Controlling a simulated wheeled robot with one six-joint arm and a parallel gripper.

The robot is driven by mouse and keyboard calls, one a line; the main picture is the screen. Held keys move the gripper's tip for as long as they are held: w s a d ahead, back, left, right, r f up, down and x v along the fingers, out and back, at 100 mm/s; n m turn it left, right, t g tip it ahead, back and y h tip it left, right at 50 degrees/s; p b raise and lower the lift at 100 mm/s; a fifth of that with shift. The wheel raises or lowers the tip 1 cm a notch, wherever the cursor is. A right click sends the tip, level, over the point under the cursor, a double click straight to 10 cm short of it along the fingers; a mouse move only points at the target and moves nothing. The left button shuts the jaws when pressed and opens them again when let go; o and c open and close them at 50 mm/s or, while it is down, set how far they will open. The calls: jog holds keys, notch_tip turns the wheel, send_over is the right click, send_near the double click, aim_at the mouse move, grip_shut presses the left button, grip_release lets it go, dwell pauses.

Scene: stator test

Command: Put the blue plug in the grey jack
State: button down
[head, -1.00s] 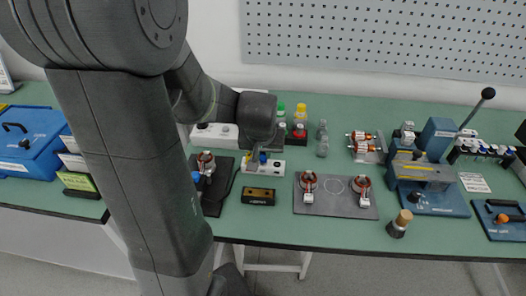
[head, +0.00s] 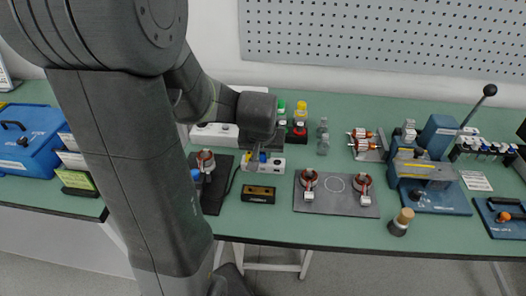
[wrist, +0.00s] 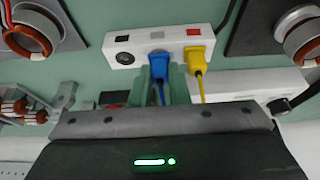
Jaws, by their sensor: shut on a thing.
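My gripper (wrist: 160,80) is shut on the blue plug (wrist: 158,66), with a finger on either side of it. The white jack box (wrist: 135,42) lies just beyond. The blue plug's front end is at the box's near face, below the grey square marking the grey jack (wrist: 157,35). The mouth of that jack is hidden behind the plug, so I cannot tell how deep it sits. A yellow plug (wrist: 200,50) is at the jack beside it, under a red square. In the head view my gripper (head: 256,160) is over the box (head: 276,165), partly hiding it.
A yellow cable runs down from the yellow plug beside my fingers. A black open jack (wrist: 124,58) is at the box's left. A dark block (head: 258,194) and a grey mat with two coils (head: 335,205) lie nearby. A press (head: 435,170) stands farther right.

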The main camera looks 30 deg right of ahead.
jog(key=shift+f, duration=0.25)
jog(key=c, duration=1.3)
grip_release()
jog(key=shift+r, duration=0.1)
jog(key=p+v, duration=0.1)
jog(key=v, duration=1.2)
jog(key=shift+s+r, duration=0.15)
jog(key=shift+r, duration=0.1)
jog(key=shift+a, duration=0.1)
